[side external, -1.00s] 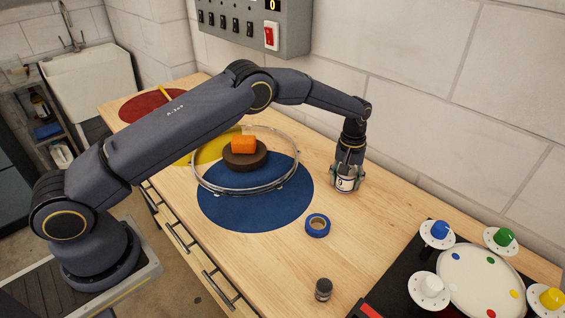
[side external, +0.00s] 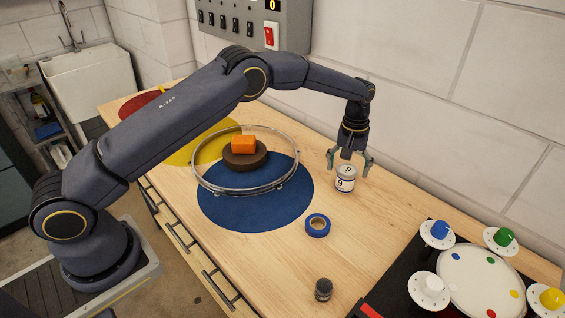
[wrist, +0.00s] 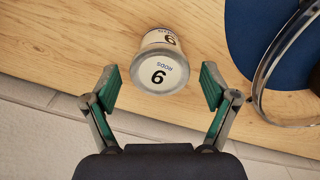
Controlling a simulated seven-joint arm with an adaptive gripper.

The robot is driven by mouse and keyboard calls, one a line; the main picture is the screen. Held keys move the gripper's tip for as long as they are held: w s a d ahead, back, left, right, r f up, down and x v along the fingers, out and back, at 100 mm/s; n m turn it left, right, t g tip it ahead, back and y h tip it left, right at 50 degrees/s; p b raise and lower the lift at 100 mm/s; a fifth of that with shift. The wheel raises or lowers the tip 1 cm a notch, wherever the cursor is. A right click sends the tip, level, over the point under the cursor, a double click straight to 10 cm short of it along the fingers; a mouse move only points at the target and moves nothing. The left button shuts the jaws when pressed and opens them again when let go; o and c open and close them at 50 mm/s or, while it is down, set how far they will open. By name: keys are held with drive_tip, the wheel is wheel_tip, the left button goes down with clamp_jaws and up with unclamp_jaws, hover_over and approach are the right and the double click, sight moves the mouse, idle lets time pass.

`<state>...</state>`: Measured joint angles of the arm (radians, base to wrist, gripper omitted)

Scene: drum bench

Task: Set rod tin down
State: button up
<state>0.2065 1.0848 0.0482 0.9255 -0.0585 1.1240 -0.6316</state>
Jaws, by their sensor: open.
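The rod tin (side external: 345,180) is a small white can marked 9, standing upright on the wooden bench right of the blue disc. In the wrist view my gripper (wrist: 158,85) has green finger pads with a gap on both sides of the tin.
A metal hoop (side external: 207,187) lies over the blue disc (side external: 255,215), around a brown round block (side external: 243,161) with an orange block (side external: 243,144) on it. Blue tape (side external: 317,226) and a dark jar (side external: 323,290) stand nearer the front. The wall is close behind.

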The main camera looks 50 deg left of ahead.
sight(347, 169)
wheel_tip(347, 169, up, 7)
drive_tip(key=shift+r, duration=0.2)
drive_tip(key=s+a+r+m+t, duration=0.1)
drive_tip(key=s+a+r, duration=0.2)
drive_tip(key=s+r, duration=0.5)
drive_tip(key=s+a+r+m+t, duration=0.15)
drive_tip(key=s+a+r, duration=0.35)
drive_tip(key=r, duration=0.5)
drive_tip(key=s+a+f+m+t, duration=0.1)
drive_tip(key=s, duration=1.1)
drive_tip(key=s+a+f+m+t, duration=0.1)
drive_tip(key=s+a+m+t, duration=0.1)
drive_tip(key=s, duration=1)
drive_tip(key=shift+f, duration=0.2)
drive_tip(key=shift+o, duration=0.2)
